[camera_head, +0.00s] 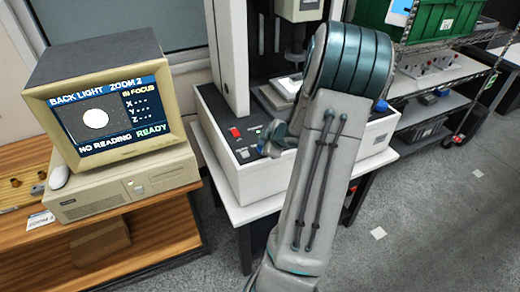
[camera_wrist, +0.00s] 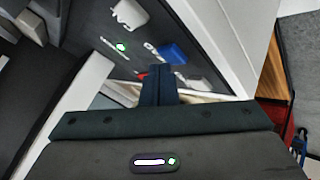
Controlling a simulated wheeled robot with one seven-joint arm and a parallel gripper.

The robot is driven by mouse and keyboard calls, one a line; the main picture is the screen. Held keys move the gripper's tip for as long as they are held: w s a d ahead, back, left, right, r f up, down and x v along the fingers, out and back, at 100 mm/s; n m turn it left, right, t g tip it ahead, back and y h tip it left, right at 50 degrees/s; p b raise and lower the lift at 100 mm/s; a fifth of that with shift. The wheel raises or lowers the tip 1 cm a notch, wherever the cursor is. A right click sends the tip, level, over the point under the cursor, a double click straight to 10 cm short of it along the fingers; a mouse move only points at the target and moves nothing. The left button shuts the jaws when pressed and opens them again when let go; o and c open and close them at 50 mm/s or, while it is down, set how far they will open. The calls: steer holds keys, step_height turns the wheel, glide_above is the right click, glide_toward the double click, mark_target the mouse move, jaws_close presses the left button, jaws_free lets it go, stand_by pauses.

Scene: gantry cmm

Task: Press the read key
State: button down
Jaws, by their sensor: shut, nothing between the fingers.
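The control panel (camera_head: 233,145) is the dark strip on the front left of the white measuring machine. In the wrist view the panel (camera_wrist: 205,22) shows a pale grey key (camera_wrist: 129,15), a blue key (camera_wrist: 173,52) and a green light (camera_wrist: 121,47). The key labels are tilted and too small to read surely, so I cannot tell which is the read key. My gripper (camera_head: 271,147) is over the panel's right part. In the wrist view its shut, empty fingers (camera_wrist: 160,72) point at the blue key and hide part of it. Contact cannot be told.
The monitor (camera_head: 100,112) at left reads BACK LIGHT, ZOOM 2, IN FOCUS, NO READING and READY, with dashes for X, Y and Z. A red switch (camera_head: 235,132) sits on the panel. The machine's column (camera_head: 230,60) rises behind. A shelf rack (camera_head: 440,75) stands at right.

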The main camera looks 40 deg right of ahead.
steer(key=shift+f, duration=0.45)
stand_by(0.4)
steer(key=shift+r, duration=0.1)
steer(key=shift+r+p, duration=0.7)
steer(key=shift+r, duration=0.05)
steer(key=shift+r, duration=0.1)
step_height(320, 180, up, 5)
steer(key=p, duration=0.5)
stand_by(0.8)
